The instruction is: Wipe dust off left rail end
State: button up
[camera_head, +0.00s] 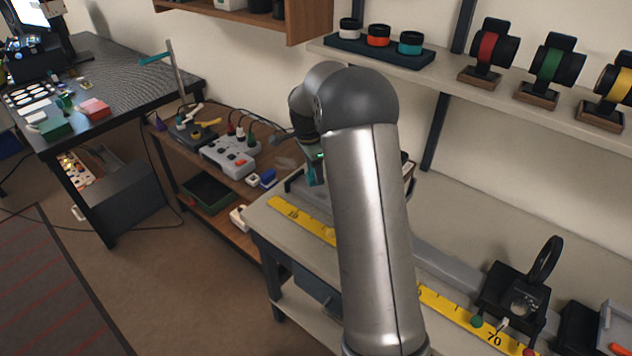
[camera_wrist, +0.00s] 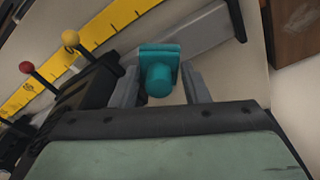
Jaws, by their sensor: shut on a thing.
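My gripper (camera_wrist: 160,85) is shut on a teal tool (camera_wrist: 161,65), which has a flat block and a rounded handle. In the wrist view the tool sits over the grey rail (camera_wrist: 207,38), near the rail end at the upper right. I cannot tell if it touches the rail. In the head view the teal tool (camera_head: 317,172) shows beside my arm, near the left end of the rail; my arm hides the middle of the rail (camera_head: 445,264). No dust can be made out clearly.
A yellow scale (camera_head: 302,219) runs along the rail. A black mount with red and yellow knobs (camera_wrist: 70,38) stands close left of my gripper. A black lens holder (camera_head: 515,298) sits farther right. A shelf (camera_head: 450,75) hangs above; a lower bench (camera_head: 225,175) is at left.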

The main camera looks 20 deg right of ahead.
jog(key=shift+d+f+m, duration=0.3)
jog(key=shift+d+m, duration=0.3)
jog(key=shift+m, duration=0.1)
jog(key=shift+w+a+f+b, duration=0.1)
jog(key=shift+f+b, duration=2.1)
jog(key=shift+f, duration=1.4)
jog(key=shift+w+f, duration=0.1)
jog(key=shift+f, duration=0.1)
jog(key=shift+w+d+r+p, duration=0.15)
jog(key=shift+d+p, duration=0.25)
jog(key=shift+d, duration=0.1)
jog(key=shift+c, duration=0.3)
jog(key=shift+w+d+p, duration=0.25)
jog(key=shift+d, duration=0.25)
jog(key=shift+w+d+p, duration=0.2)
jog(key=shift+w+d, duration=0.05)
jog(key=shift+d, duration=0.25)
jog(key=shift+s+a+f+b, duration=0.15)
jog(key=shift+s+a+b, duration=0.2)
jog(key=shift+a, duration=0.35)
jog(key=shift+s+a+f+b, duration=0.15)
jog(key=shift+s+a+b, duration=0.2)
jog(key=shift+a, duration=0.3)
notch_tip(320, 180, up, 4)
jog(key=shift+s+a+f+p, duration=0.1)
jog(key=shift+a+p, duration=0.05)
jog(key=shift+p, duration=0.75)
jog(key=shift+r+p, duration=1.2)
jog(key=shift+r, duration=1.05)
